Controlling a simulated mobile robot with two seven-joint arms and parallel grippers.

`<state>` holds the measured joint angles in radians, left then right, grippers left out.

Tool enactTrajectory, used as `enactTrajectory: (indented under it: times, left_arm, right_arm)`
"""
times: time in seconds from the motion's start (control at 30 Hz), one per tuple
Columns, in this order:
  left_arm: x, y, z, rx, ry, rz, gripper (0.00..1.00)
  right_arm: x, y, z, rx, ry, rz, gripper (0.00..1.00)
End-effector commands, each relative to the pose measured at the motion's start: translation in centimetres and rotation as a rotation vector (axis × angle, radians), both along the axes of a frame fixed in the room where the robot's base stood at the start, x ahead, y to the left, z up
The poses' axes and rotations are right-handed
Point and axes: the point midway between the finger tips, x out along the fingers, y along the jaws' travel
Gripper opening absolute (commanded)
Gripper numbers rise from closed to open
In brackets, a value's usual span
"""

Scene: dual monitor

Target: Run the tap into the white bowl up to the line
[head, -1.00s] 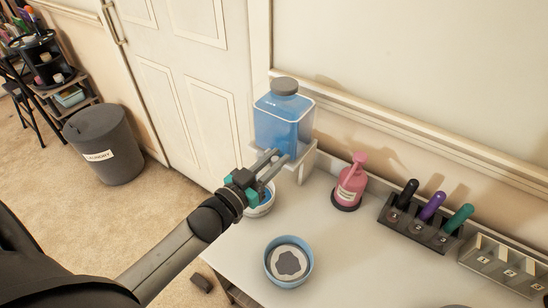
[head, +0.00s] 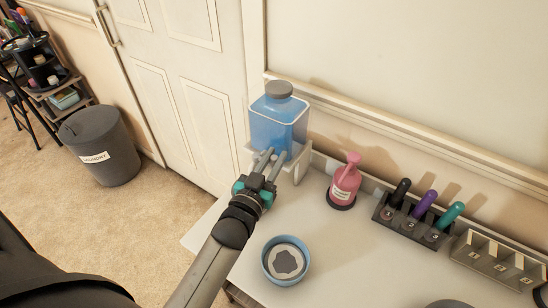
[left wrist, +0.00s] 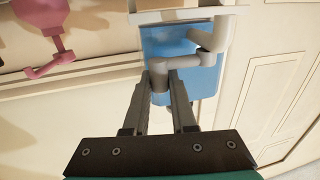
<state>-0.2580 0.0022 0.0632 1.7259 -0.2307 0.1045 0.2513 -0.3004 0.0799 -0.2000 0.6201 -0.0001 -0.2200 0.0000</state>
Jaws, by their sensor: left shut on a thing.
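A clear tank of blue liquid with a grey cap (head: 279,118) stands on a white stand (head: 303,165) at the back of the table. My left gripper (head: 270,157) is at the front of the tank's base. In the left wrist view, its fingers (left wrist: 160,85) are shut on part of the grey tap (left wrist: 178,62), with the blue tank behind. A blue bowl (head: 270,272) with a pale inside and dark grey patch stands in front. My right gripper is not in view.
A pink pump bottle (head: 344,183) stands right of the tank and shows in the left wrist view (left wrist: 45,20). A dark rack (head: 412,222) holds several markers; a grey slotted rack (head: 490,262) is beside it. The white tabletop (head: 340,255) is clear around the blue bowl.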

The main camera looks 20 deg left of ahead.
Motion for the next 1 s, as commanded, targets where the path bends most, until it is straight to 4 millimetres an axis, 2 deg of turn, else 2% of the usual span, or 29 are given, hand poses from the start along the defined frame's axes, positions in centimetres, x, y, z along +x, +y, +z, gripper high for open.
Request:
enactTrajectory:
  times: [0.03,0.07,0.3,0.67,0.77,1.0]
  left_arm:
    - [0.1,0.0,0.2,0.000,-0.004,0.000,0.00]
    - [0.1,0.0,0.2,0.000,-0.004,0.000,0.28]
    - [0.0,0.0,0.1,0.000,-0.002,-0.001,0.54]
    - [-0.5,0.0,0.0,0.000,0.000,-0.001,0.54]
    - [-1.6,-0.1,0.0,0.000,0.002,-0.001,0.54]
    - [-5.8,-0.2,0.0,-0.002,0.003,-0.001,0.54]
  right_arm:
    - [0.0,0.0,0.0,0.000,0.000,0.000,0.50]
    - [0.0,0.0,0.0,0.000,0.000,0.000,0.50]
    - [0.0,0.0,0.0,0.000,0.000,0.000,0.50]
    - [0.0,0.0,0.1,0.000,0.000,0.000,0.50]
    - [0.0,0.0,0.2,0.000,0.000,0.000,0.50]
    - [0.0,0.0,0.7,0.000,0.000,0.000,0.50]
